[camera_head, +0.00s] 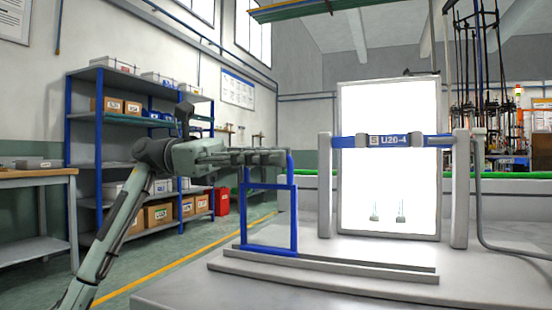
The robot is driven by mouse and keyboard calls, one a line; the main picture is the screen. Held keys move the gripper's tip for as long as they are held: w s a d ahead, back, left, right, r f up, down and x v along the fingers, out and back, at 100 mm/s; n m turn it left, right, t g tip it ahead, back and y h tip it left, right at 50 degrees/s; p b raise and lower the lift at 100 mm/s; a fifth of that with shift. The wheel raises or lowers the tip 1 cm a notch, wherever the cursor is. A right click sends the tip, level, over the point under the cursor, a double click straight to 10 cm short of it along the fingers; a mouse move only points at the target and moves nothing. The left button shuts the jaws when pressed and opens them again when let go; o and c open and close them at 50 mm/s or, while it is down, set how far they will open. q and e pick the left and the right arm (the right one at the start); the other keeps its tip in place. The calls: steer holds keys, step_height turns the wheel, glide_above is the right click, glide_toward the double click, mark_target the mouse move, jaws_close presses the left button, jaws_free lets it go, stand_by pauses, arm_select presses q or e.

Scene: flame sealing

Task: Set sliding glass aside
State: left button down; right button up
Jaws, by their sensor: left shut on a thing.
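The sliding glass is a clear pane in a blue frame (296,222), standing upright at the left end of grey rails on the bench. Its blue upright rises on the right side to my left gripper (283,157). My left arm comes in from the left, and the gripper is shut on the top of this upright. The fingers partly hide the spot where they hold it. My right gripper is not in view.
Two grey rails (330,276) run across the grey bench (190,300). Blue shelves (100,150) with boxes stand behind my arm.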

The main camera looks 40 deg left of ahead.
arm_select(q)
steer(key=shift+a, duration=0.15)
steer(key=c, duration=1.6)
jaws_free()
steer(key=shift+a, duration=0.1)
steer(key=shift+c, duration=0.2)
steer(key=shift+a, duration=0.1)
steer(key=v, duration=1.2)
